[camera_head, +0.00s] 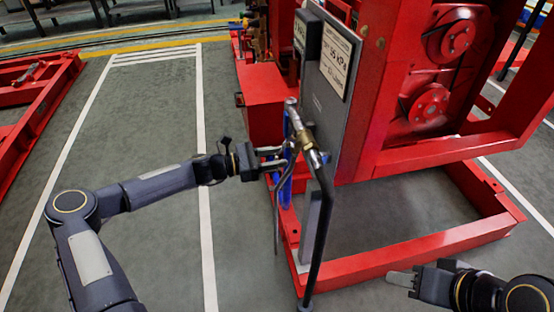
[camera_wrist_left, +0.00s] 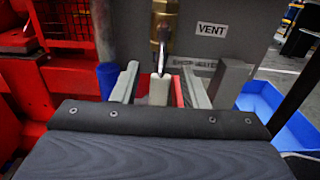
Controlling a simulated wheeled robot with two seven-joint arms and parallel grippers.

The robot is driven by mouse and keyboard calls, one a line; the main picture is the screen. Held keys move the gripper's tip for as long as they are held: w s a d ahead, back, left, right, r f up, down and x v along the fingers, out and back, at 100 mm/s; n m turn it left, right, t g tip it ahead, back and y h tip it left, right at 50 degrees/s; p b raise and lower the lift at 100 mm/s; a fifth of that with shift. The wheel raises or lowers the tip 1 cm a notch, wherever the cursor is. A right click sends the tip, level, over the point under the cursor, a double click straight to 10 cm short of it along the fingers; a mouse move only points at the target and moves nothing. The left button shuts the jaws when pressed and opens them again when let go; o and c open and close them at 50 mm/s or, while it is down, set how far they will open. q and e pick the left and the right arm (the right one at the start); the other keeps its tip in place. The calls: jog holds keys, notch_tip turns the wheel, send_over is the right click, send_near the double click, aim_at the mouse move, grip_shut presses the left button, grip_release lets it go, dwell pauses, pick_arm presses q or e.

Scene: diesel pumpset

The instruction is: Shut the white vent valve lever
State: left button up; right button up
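The white vent valve lever (camera_wrist_left: 159,90) hangs below a brass valve body (camera_wrist_left: 164,25) in the left wrist view, beside a "VENT" label (camera_wrist_left: 212,30). The brass valve also shows in the head view (camera_head: 306,140) on a pipe at the panel's edge; I cannot make out the lever clearly there. My left gripper (camera_head: 274,157) is at the valve. In the wrist view its two fingers (camera_wrist_left: 160,88) stand apart on either side of the lever, with gaps showing. My right gripper (camera_head: 402,281) is low at the right, away from the valve; its finger opening is unclear.
The grey panel (camera_head: 322,100) with a pressure sign stands just behind the valve. A black hose (camera_head: 320,225) runs down to the floor in front. The red pumpset frame (camera_head: 420,252) fills the right. A blue tray (camera_wrist_left: 262,105) lies right of the valve.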

pick_arm(q)
jog(key=shift+w+d, duration=0.1)
jog(key=shift+d, duration=0.2)
grip_shut()
